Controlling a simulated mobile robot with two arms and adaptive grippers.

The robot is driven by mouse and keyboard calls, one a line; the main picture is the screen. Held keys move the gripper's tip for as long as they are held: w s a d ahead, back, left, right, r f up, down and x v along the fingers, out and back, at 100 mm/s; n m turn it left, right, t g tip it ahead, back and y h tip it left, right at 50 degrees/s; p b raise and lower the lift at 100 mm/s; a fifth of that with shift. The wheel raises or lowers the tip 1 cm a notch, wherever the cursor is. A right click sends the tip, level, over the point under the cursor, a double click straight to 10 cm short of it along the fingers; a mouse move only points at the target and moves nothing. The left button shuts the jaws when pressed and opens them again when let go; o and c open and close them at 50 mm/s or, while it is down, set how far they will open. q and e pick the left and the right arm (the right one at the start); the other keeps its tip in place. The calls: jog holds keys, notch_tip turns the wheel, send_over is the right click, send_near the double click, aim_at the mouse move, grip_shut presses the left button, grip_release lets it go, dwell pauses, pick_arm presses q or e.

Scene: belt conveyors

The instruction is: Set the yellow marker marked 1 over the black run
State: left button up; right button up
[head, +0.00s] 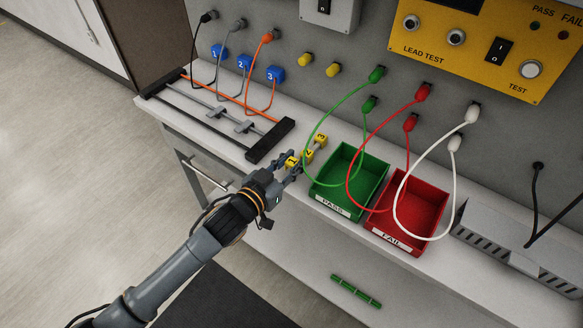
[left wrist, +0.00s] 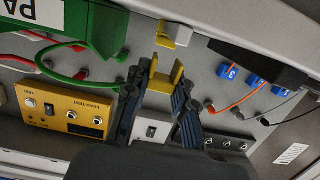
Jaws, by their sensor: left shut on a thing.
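My left gripper (head: 293,163) is shut on a yellow marker (head: 291,161) beside the rack's right end; its digit is too small to read surely. In the left wrist view the held marker (left wrist: 165,78) sits between the fingers. Two more yellow markers, a nearer one (head: 308,155) and a farther one (head: 321,139), are just right of the gripper on the bench. The black run (head: 207,121) is the front line of the rack, left of the gripper. A grey and an orange run (head: 228,97) lie behind it. My right gripper is not in view.
Black end blocks (head: 271,140) bound the rack, and grey clips (head: 243,126) sit among its runs. A green PASS bin (head: 348,173) and a red FAIL bin (head: 408,211) stand right of the gripper. Cables loop from the wall above them. Blue numbered tags (head: 244,62) are behind the rack.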

pick_arm(q)
notch_tip(320, 180, down, 3)
jog(key=shift+w+r+p, duration=0.1)
jog(key=shift+r+p, duration=0.1)
jog(key=shift+p, duration=0.5)
jog(key=shift+f, duration=0.1)
jog(key=shift+f, duration=0.15)
jog(key=o, duration=0.8)
jog(key=shift+c, duration=0.2)
jog(key=shift+f+b, duration=0.15)
jog(key=shift+b, duration=0.3)
jog(key=r+b+v, duration=0.1)
jog(key=b+v, duration=0.1)
jog(key=v, duration=1.2)
jog(key=shift+w+a+b, duration=0.3)
jog(key=shift+w+a, duration=0.05)
